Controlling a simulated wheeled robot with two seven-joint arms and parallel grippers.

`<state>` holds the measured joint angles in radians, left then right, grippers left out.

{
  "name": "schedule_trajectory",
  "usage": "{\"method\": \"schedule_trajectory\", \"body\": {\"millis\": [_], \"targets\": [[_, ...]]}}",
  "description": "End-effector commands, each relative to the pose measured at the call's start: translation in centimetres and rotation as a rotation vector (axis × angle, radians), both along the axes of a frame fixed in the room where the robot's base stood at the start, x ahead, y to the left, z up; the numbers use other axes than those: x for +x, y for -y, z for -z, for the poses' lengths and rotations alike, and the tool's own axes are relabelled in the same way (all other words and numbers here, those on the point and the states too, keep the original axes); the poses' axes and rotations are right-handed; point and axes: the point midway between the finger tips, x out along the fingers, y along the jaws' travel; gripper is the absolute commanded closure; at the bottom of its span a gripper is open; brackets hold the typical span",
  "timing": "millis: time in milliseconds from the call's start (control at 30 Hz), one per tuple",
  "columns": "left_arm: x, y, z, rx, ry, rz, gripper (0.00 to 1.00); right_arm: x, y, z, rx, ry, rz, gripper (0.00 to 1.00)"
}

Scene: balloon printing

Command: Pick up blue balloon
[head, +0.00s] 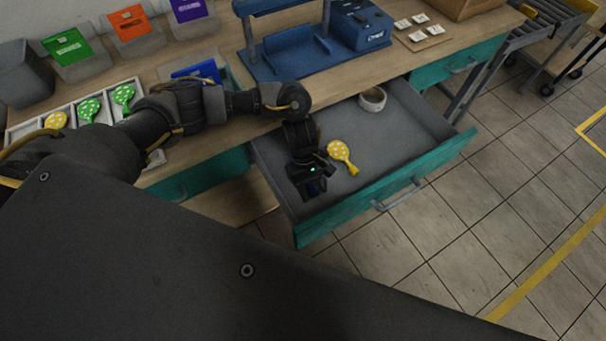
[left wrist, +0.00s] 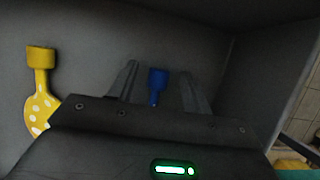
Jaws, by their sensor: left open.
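The blue balloon (left wrist: 157,84) lies in the open drawer. In the left wrist view only its neck shows, between my two fingers; the rest is hidden behind the gripper body. My left gripper (head: 314,190) reaches down into the near left part of the drawer. In the left wrist view its fingers (left wrist: 160,76) are open, one on each side of the blue neck, with a gap visible on both sides. In the head view the gripper covers most of the balloon. My right gripper is not in view.
A yellow dotted balloon (head: 341,155) lies right of the gripper in the drawer (head: 400,124); it also shows in the left wrist view (left wrist: 41,90). A white roll (head: 372,99) sits at the drawer's back. Drawer walls stand close by. A blue press (head: 280,62) stands on the table.

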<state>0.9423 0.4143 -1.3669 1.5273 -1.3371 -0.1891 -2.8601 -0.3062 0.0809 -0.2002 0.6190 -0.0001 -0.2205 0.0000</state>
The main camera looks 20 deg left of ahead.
Motion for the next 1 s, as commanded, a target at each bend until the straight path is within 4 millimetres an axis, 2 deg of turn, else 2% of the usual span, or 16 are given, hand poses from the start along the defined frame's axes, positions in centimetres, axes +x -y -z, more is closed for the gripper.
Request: {"method": "schedule_trajectory", "body": {"millis": [200,500,867,1000], "targets": [[0.0,0.1,0.1,-0.001,0.001,0.000,0.51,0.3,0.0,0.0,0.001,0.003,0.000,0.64],[0.0,0.0,0.1,-0.001,0.001,0.000,0.90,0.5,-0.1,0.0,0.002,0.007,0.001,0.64],[0.0,0.1,0.0,-0.001,0.001,0.000,0.90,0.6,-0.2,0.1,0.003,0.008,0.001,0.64],[0.1,0.1,-1.4,-0.004,0.003,0.001,0.90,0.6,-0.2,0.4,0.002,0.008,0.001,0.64]]}}
